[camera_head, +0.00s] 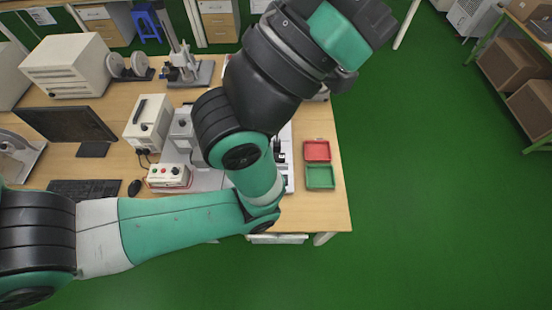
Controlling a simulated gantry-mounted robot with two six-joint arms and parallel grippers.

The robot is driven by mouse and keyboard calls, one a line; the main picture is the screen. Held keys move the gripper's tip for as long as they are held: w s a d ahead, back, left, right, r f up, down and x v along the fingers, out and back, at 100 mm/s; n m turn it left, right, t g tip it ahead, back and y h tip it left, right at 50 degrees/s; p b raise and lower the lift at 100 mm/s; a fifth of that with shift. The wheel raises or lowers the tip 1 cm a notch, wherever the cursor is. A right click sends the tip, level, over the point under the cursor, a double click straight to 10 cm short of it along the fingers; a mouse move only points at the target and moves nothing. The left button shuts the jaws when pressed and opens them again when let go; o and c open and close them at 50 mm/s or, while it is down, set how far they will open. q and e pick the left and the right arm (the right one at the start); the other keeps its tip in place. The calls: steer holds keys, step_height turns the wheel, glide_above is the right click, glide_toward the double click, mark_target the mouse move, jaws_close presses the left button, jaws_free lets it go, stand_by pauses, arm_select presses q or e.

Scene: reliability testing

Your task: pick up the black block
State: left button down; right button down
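My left arm comes in from the left, bends over the table and rises through the middle, covering part of the work area. No gripper fingers of mine show, left or right. I cannot pick out the black block for sure. Small dark shapes (279,154) show at the right edge of my arm, on or beside a white surface (290,180); they are partly hidden and too small to name.
A red tray (317,151) and a green tray (320,177) lie at the table's right side. A monitor (68,126), keyboard (86,189), mouse (134,188), control box (168,176) and white instruments (148,121) fill the left. The wooden tabletop (330,215) is bare at the front right corner.

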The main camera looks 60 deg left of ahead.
stand_by(0.4)
arm_select(q)
steer(key=shift+c, duration=0.8)
jaws_free()
